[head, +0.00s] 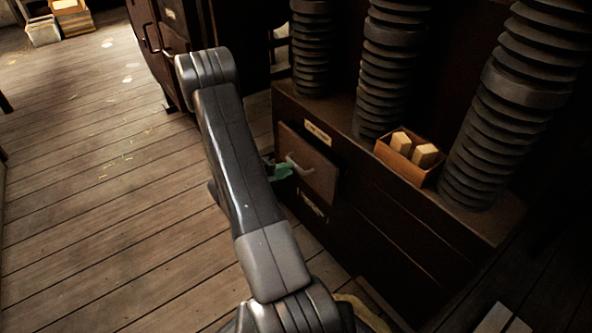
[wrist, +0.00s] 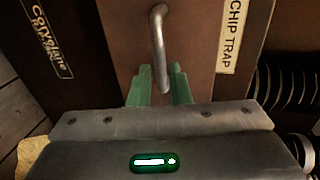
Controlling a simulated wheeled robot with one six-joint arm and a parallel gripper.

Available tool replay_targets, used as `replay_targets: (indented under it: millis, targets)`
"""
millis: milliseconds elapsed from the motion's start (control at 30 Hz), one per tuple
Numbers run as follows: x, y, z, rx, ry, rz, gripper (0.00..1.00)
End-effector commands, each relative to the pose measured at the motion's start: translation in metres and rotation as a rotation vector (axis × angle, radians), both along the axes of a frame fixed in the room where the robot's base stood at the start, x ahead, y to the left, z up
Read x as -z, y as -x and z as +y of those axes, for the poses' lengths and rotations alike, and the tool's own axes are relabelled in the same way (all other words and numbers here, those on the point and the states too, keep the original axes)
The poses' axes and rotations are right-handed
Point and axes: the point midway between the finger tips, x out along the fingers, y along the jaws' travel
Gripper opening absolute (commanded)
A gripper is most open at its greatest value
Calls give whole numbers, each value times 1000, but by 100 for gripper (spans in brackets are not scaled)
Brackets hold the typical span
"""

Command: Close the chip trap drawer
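The chip trap drawer (head: 318,176) is a brown front in the dark cabinet under the black screws. In the head view it stands out from the cabinet, partly open. Its metal handle (head: 298,164) also shows in the wrist view (wrist: 158,40), beside the "CHIP TRAP" label (wrist: 231,36). My gripper's green fingers (wrist: 160,84) are apart, one on each side of the handle's lower end, with gaps visible. Whether they touch the drawer front is unclear. In the head view, my gripper (head: 281,171) is mostly hidden behind my arm; a green finger shows beside the handle.
A small box (head: 406,158) with pale blocks sits on the cabinet ledge between ribbed black screws (head: 392,70). Another label (head: 313,204) is below the drawer. A second dark cabinet (head: 160,45) stands behind. The plank floor (head: 90,190) at left is mostly clear.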

Motion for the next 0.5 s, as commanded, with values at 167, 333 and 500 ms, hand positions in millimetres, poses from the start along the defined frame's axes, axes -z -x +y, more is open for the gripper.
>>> replay_targets:
  millis: [167, 333, 500]
  targets:
    - [8, -15, -22, 3, 0, 0, 17]
    - [9, -23, -33, 1, 0, -1, 17]
    - [9, -26, -36, 0, -1, -1, 17]
